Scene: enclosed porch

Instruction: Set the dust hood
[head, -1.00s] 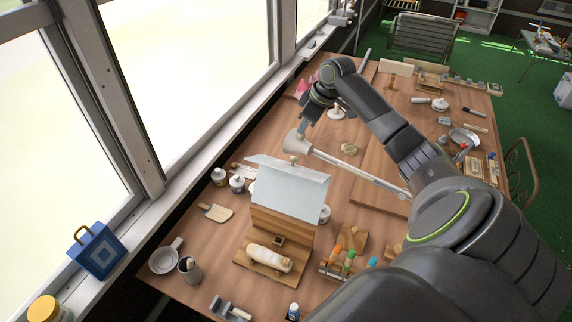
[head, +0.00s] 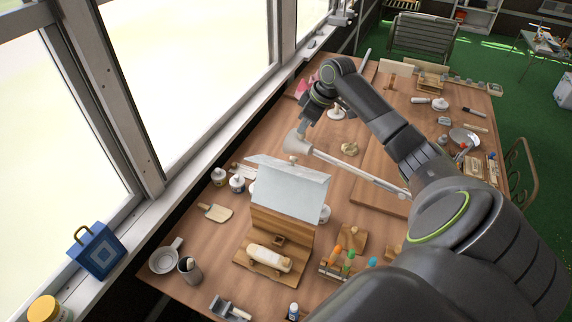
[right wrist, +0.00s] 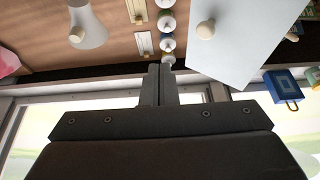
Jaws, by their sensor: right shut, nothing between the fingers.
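The dust hood looks like a pale grey-white folded panel (head: 290,188) with a small round knob (head: 293,159) on top. It rests on or over a wooden stand (head: 283,226); how it is seated underneath cannot be made out. The stand's front holds a cream, rounded piece (head: 268,258). My right gripper (head: 303,130) is above the table, beyond the hood, apart from it. In the right wrist view its fingers (right wrist: 161,72) are together and empty. The hood (right wrist: 238,50) shows to their right with its knob (right wrist: 206,30). My left gripper is not in view.
A white lamp head (head: 297,143) stands close to my right gripper, its long arm running right. Small jars (head: 237,184), a paddle board (head: 216,212), a cup (head: 189,270) and colour-handled tools (head: 348,262) surround the stand. The window sill runs along the left.

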